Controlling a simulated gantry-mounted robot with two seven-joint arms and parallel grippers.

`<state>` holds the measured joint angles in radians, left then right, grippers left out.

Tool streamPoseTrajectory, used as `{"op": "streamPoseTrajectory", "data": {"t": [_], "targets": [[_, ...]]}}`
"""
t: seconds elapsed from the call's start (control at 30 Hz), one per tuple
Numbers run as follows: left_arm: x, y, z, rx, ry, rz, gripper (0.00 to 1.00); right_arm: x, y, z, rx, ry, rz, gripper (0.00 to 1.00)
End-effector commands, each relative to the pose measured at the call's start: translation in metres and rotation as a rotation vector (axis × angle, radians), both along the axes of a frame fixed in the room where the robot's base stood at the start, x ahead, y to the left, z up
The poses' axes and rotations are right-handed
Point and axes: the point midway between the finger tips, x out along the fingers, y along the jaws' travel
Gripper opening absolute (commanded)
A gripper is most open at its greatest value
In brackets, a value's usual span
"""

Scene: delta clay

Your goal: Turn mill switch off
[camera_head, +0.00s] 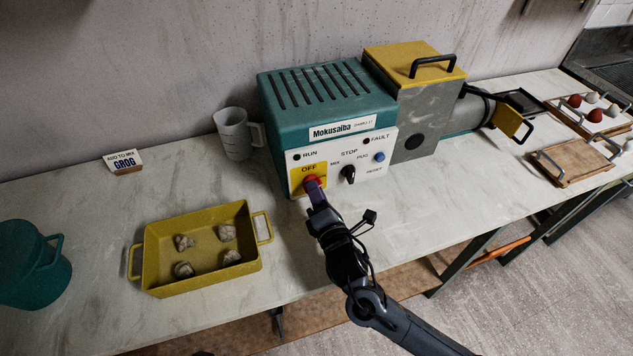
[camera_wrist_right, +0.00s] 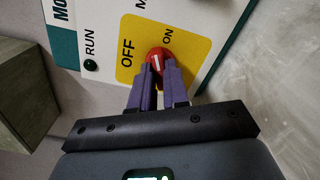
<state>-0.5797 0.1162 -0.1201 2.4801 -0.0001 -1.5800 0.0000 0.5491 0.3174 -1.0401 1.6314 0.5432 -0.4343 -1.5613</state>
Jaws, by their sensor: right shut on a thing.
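The mill (camera_head: 325,105) is a teal machine with a white control panel on the worktable. Its switch (camera_head: 312,181) is a red knob on a yellow plate marked OFF and ON. My right gripper (camera_head: 314,190) reaches up to the panel, shut on the knob. In the right wrist view, the purple fingers (camera_wrist_right: 157,84) sit either side of the red switch (camera_wrist_right: 156,58). A white mark shows on the knob between the OFF and ON words; its exact setting is hard to tell. The RUN lamp (camera_wrist_right: 90,65) looks dark green. My left gripper is out of view.
A black selector knob (camera_head: 348,174) and blue button (camera_head: 379,157) are close on the right. A yellow tray (camera_head: 160,245) with several clay lumps, a clear measuring jug (camera_head: 234,135) and a teal bucket (camera_head: 32,275) stand left. The tabletop between tray and panel is clear.

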Motion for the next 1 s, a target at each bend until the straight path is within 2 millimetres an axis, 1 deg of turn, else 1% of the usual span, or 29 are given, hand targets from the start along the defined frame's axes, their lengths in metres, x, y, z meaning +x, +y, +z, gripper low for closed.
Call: {"op": "streamPoseTrajectory", "data": {"t": [0.03,0.4,0.7,1.0], "targets": [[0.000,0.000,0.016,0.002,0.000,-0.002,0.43,0.000,0.000,0.007,-0.045,-0.013,-0.001,0.00],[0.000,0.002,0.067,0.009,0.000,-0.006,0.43,0.000,0.000,0.006,-0.380,-0.123,0.000,0.00],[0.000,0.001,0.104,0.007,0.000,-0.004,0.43,0.000,0.000,0.006,-0.649,-0.213,0.002,0.00],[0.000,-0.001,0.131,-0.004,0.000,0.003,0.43,0.000,0.000,0.004,-0.882,-0.290,0.001,0.00]]}}
